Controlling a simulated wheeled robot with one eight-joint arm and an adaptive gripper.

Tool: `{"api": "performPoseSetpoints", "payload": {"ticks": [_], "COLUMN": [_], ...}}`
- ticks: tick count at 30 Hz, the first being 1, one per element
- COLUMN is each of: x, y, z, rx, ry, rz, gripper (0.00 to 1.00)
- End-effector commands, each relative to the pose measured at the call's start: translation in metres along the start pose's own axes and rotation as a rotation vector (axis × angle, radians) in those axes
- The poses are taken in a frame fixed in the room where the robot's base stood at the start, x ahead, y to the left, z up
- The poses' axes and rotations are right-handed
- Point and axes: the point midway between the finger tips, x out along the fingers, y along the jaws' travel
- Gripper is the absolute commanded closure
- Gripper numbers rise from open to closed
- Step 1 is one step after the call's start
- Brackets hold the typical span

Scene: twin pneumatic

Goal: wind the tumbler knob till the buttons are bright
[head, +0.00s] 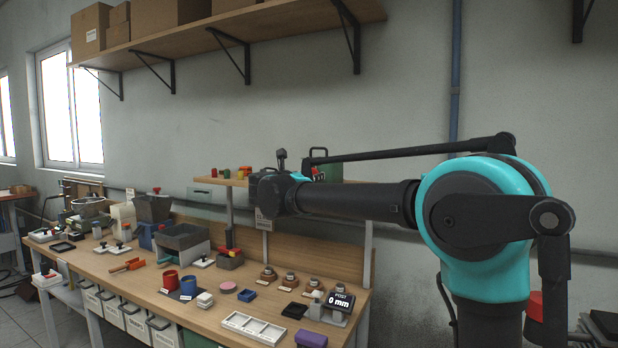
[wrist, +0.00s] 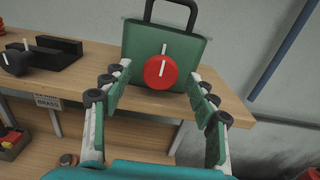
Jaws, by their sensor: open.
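A green box with a dark carrying handle (wrist: 140,45) stands on the raised shelf in the wrist view; it also shows in the head view (head: 322,156), partly behind my arm. A round red knob (wrist: 160,72) sits on its front face. The knob's white line points nearly straight up, towards a white mark on the box above it. My gripper (wrist: 160,80) is open, its green-padded fingers on either side of the knob, with visible gaps. I cannot tell whether the fingertips reach as far as the knob. No buttons can be made out.
The raised shelf (wrist: 225,100) ends right of the box. A black holder (wrist: 50,58) stands to its left. Below, the workbench (head: 130,285) carries a white tray (head: 253,328), a 0 mm display (head: 341,301), cups and several small parts.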

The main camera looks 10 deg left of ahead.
Motion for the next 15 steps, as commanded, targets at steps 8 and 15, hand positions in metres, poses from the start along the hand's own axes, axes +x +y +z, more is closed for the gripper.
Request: {"api": "performPoseSetpoints", "payload": {"ticks": [8,15], "x": [0.0043,0.0041], "y": [-0.0002,-0.0001], "z": [-0.0001,-0.0001], "rx": [0.0,0.0], "ry": [0.0,0.0], "rz": [0.0,0.0], "gripper": [0.42,0.61]}}
